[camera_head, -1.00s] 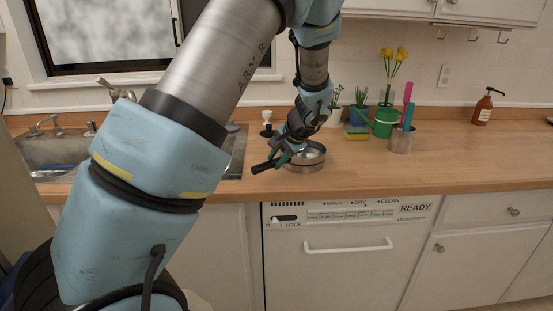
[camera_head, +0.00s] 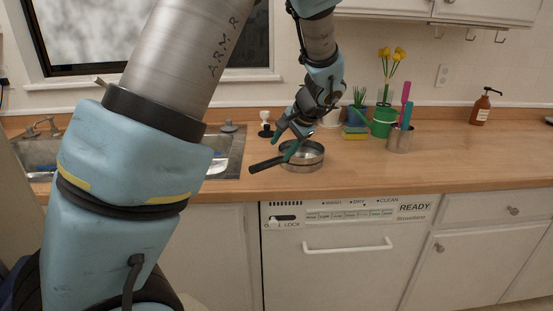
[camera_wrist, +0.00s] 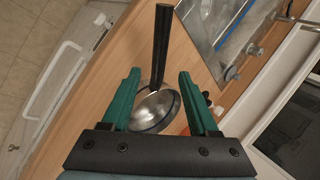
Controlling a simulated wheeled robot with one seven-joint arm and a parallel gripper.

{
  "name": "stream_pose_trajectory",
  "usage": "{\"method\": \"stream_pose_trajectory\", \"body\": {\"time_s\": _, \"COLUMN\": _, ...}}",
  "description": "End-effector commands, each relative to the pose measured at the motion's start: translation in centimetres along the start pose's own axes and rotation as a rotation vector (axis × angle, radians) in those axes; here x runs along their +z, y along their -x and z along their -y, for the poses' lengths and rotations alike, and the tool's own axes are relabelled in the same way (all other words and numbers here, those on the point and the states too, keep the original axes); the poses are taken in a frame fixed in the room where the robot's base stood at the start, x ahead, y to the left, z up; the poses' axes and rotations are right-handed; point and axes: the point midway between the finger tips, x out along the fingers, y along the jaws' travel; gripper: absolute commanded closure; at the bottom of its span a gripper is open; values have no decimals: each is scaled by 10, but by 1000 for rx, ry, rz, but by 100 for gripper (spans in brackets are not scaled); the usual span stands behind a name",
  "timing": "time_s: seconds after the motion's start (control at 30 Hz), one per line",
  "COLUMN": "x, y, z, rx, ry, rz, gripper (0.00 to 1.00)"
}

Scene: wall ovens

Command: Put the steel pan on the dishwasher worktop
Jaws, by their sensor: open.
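The steel pan (camera_head: 304,161) rests on the wooden worktop (camera_head: 357,178) above the dishwasher (camera_head: 335,250). Its black handle points left toward the sink. In the wrist view the pan (camera_wrist: 156,108) lies below and between the fingers, with its handle (camera_wrist: 161,45) running up the picture. My gripper (camera_head: 285,145) is open and just above the pan, with its fingers spread on either side near the handle. In the wrist view my gripper (camera_wrist: 158,82) holds nothing.
The sink (camera_head: 222,155) is left of the pan. Behind it stand a yellow-green sponge (camera_head: 355,133), a green pot (camera_head: 383,122) with yellow flowers and a metal cup (camera_head: 399,140) of utensils. A soap bottle (camera_head: 481,110) is at right.

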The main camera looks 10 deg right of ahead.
Motion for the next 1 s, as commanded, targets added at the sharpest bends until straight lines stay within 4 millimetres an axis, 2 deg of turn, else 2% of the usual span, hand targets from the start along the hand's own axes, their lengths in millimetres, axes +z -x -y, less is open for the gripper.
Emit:
{"method": "stream_pose_trajectory", "body": {"time_s": 0.1, "x": -2, "y": 24, "z": -1, "rx": 0, "ry": 1, "rz": -6, "gripper": 40}}
{"method": "stream_pose_trajectory", "body": {"time_s": 0.3, "x": -1, "y": 51, "z": -1, "rx": -1, "ry": 0, "rz": -2, "gripper": 40}}
{"method": "stream_pose_trajectory", "body": {"time_s": 0.5, "x": 0, "y": 60, "z": 0, "rx": 0, "ry": 0, "rz": 1, "gripper": 40}}
{"method": "stream_pose_trajectory", "body": {"time_s": 0.63, "x": 11, "y": 52, "z": 3, "rx": 23, "ry": 23, "rz": 14, "gripper": 40}}
{"method": "stream_pose_trajectory", "body": {"time_s": 0.67, "x": 18, "y": 48, "z": 5, "rx": 37, "ry": 37, "rz": 21, "gripper": 40}}
{"method": "stream_pose_trajectory", "body": {"time_s": 0.77, "x": 54, "y": 29, "z": 11, "rx": 114, "ry": 119, "rz": 58, "gripper": 40}}
{"method": "stream_pose_trajectory", "body": {"time_s": 0.9, "x": 124, "y": 1, "z": 12, "rx": 256, "ry": 298, "rz": 113, "gripper": 40}}
{"method": "stream_pose_trajectory", "body": {"time_s": 1.0, "x": 172, "y": -10, "z": 6, "rx": 343, "ry": 444, "rz": 140, "gripper": 40}}
